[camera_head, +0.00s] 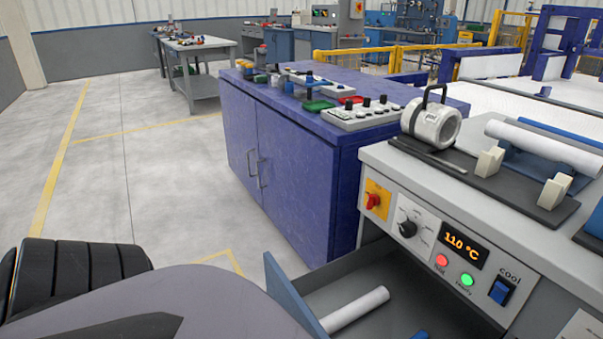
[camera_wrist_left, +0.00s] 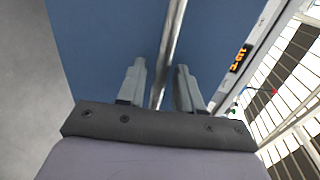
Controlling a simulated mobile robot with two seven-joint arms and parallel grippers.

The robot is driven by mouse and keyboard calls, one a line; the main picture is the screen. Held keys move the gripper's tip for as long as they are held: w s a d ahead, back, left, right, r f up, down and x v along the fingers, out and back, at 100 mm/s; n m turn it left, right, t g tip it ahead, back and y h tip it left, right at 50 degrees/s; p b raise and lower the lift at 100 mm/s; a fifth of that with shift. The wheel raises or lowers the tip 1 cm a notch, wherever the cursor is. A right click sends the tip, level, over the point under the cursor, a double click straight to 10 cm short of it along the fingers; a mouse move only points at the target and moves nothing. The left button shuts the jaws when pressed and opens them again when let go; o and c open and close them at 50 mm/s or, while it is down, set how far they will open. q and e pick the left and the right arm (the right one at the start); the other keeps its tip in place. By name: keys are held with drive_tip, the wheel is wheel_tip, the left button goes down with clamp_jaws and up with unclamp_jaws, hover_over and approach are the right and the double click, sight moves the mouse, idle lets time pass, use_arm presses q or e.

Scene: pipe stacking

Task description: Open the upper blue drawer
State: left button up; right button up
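The blue drawer (camera_head: 292,298) of the heater bench stands pulled out at the bottom of the head view. Its grey inside shows, with a white pipe (camera_head: 355,309) lying in it. In the left wrist view the blue drawer front (camera_wrist_left: 100,40) fills the upper middle, with a metal bar handle (camera_wrist_left: 172,35) running across it. My left gripper (camera_wrist_left: 161,64) has its fingers apart on either side of the bar, with a gap showing on both sides. In the head view my left arm hides the gripper and handle. My right gripper is in neither view.
The bench (camera_head: 470,200) carries a 110 °C display (camera_head: 462,245), knobs and a clamp (camera_head: 432,122). A purple cabinet (camera_head: 290,165) with parts on top stands beyond the drawer. Open floor (camera_head: 150,190) lies to the left.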

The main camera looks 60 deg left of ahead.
use_arm(q)
drive_tip(key=v, duration=0.6)
drive_tip(key=shift+s+p, duration=0.35)
drive_tip(key=shift+p, duration=0.1)
drive_tip(key=shift+r, duration=0.1)
